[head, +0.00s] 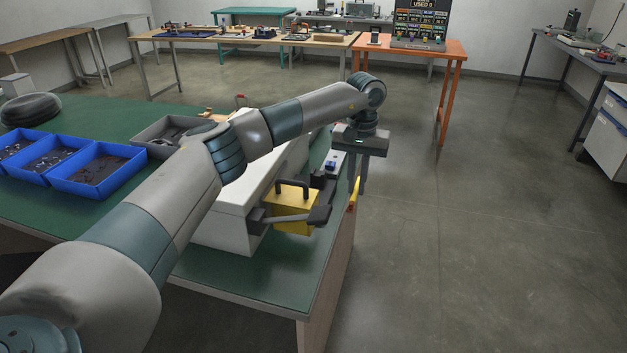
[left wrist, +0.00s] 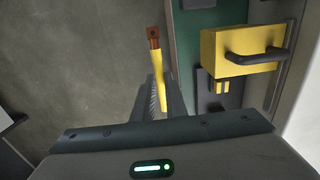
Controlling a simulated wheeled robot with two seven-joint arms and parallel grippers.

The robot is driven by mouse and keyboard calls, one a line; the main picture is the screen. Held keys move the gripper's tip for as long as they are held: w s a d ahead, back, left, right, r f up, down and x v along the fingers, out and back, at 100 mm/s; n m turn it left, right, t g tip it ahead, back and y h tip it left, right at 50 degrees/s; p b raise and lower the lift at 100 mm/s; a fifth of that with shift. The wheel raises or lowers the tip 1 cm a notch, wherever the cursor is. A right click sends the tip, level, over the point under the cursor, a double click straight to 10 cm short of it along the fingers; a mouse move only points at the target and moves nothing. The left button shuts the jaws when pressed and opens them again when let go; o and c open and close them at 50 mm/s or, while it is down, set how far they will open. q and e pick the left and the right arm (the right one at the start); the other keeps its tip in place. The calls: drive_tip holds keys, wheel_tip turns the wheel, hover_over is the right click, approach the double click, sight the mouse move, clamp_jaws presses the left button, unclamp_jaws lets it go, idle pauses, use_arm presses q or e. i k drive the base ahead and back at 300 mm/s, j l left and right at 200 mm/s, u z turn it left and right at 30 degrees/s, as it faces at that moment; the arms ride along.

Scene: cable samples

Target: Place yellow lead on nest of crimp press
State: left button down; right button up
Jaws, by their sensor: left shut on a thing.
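My left gripper (head: 354,178) hangs over the right edge of the green table, fingers pointing down. It is shut on the yellow lead (left wrist: 158,68), which also shows in the head view (head: 354,194). In the left wrist view the lead sticks out past the fingertips, slightly tilted, with a copper-brown end. The crimp press (head: 292,207) has a white body, a yellow block and dark handles. Its yellow block (left wrist: 238,50) is right of the lead in the left wrist view, apart from it. Dark parts lie under the block; I cannot clearly tell the nest. My right gripper is not in view.
Blue bins (head: 97,172) with small parts and a grey bin (head: 160,137) stand on the green table (head: 250,278) at left. My left arm crosses above the table and hides part of the press. Open floor lies to the right of the table edge.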

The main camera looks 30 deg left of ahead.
sight(315, 182)
drive_tip(key=i+j, duration=0.7)
drive_tip(key=j, duration=0.15)
